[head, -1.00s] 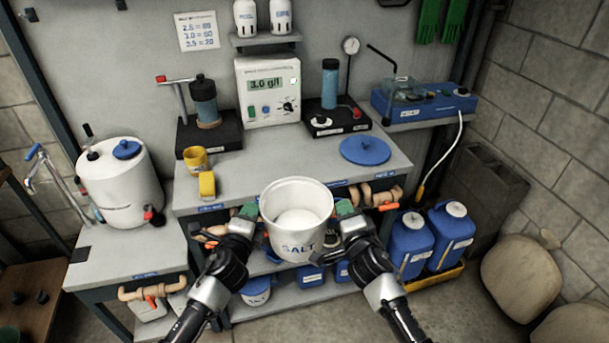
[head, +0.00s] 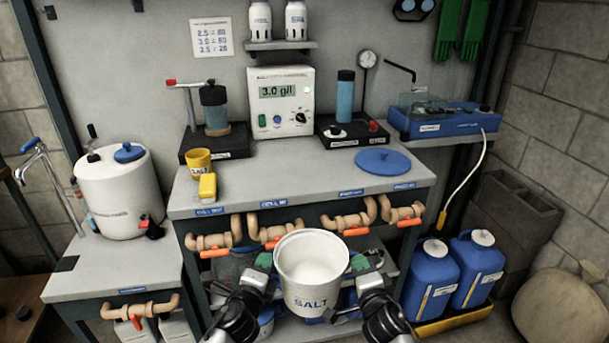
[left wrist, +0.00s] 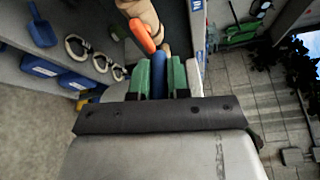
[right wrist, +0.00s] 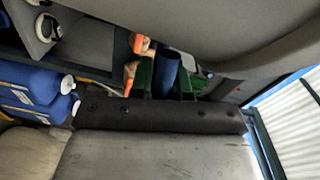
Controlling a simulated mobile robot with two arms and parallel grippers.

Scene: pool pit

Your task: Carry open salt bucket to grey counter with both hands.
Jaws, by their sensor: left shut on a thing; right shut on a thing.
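The open white salt bucket (head: 313,297), marked SALT, is upright in the head view, in front of the grey counter (head: 290,177). White contents show inside its rim. In the picture the bucket is below the counter's front edge; I cannot tell the gap. My left gripper (head: 264,262) is at the bucket's left side and my right gripper (head: 364,263) at its right side. In the left wrist view, green fingers (left wrist: 161,78) are shut on a blue grip. In the right wrist view, green fingers (right wrist: 167,80) are also shut on a blue grip.
The counter's front middle is clear between a yellow cup (head: 198,162) and yellow block (head: 207,187) at left and a blue lid (head: 383,162) at right. Pipes with orange valve handles (head: 279,243) run below its edge. Blue jugs (head: 430,280) stand at right.

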